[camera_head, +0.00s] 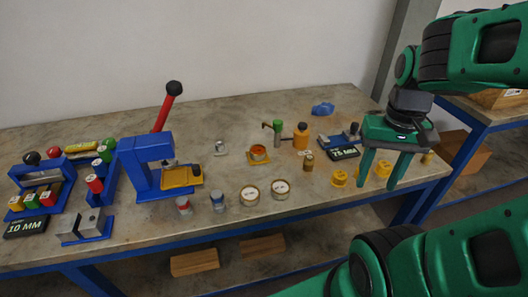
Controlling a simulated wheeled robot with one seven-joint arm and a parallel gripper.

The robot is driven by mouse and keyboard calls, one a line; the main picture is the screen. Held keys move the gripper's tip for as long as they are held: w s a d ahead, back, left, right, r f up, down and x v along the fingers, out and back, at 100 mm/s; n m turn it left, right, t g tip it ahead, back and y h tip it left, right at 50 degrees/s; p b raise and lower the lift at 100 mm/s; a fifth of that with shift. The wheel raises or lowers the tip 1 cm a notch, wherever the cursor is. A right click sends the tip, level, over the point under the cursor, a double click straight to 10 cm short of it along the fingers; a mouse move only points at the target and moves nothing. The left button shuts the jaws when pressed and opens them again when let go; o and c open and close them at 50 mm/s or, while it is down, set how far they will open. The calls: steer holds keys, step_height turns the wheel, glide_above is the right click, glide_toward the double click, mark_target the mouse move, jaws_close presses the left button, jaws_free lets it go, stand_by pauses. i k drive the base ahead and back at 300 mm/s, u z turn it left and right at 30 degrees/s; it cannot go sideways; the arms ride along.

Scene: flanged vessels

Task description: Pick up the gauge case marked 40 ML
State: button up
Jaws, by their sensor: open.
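No marking reading 40 ML can be made out. Two round beige cases with pale faces, the left round case (249,195) and the right round case (279,188), stand side by side near the table's front edge; small dark marks on their faces are too small to read. My gripper (378,185) is open at the right end of the table, fingers pointing down, well to the right of both round cases. Yellow knobbed pieces (339,178) stand around and behind its fingers. Nothing is seen held.
A blue press (147,165) with a red lever stands left of the middle. Dark plates appear to read 10 MM (25,227) and 75 MM (345,153).

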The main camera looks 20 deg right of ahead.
mark_target(257, 151)
steer(key=z, duration=1.6)
steer(key=k, duration=1.6)
steer(key=u, duration=0.35)
steer(key=i, duration=1)
steer(key=z, duration=0.05)
